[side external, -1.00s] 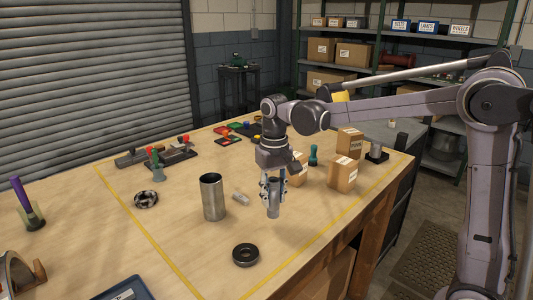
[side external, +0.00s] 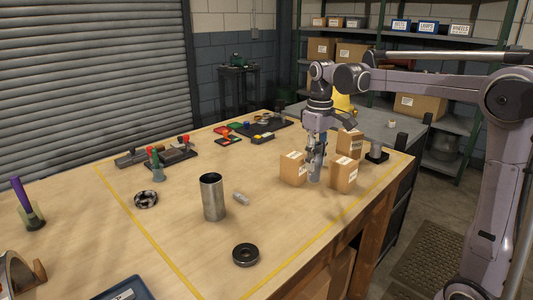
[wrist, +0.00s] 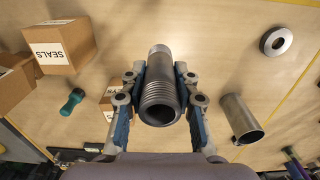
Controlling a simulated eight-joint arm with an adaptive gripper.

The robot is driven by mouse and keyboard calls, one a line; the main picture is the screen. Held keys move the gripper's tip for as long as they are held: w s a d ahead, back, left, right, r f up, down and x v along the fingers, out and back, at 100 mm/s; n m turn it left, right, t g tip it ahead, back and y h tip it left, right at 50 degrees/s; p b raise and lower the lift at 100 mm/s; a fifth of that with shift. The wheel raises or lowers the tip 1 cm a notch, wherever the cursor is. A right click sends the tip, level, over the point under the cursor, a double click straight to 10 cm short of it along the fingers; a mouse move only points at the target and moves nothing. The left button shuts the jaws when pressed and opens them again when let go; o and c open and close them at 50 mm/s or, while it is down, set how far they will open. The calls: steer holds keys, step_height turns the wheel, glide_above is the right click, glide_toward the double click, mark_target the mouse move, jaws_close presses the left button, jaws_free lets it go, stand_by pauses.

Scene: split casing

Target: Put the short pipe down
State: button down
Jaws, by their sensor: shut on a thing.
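The short pipe (wrist: 160,90) is a grey metal tube with a threaded end, seen end-on in the wrist view. My gripper (wrist: 161,78) is shut on it, with a finger on each side. In the side view my gripper (side external: 316,158) points down among the cartons, and the pipe (side external: 315,174) hangs upright below the fingers. Its lower end is close to the table; I cannot tell whether it touches.
Cartons stand close by: one to the left (side external: 293,169), one to the right (side external: 343,174) and one behind (side external: 350,143).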

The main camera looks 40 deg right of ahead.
steer(key=shift+w+a+f, duration=1)
steer(key=shift+a+f, duration=0.4)
steer(key=shift+f, duration=0.3)
steer(key=shift+w+a+f, duration=1.05)
steer(key=shift+a+f, duration=0.35)
steer(key=shift+f, duration=0.35)
steer(key=shift+w+a+f, duration=1)
steer(key=shift+a+f, duration=0.4)
steer(key=shift+f, duration=0.3)
steer(key=shift+f, duration=0.1)
steer(key=c, duration=1)
jaws_free()
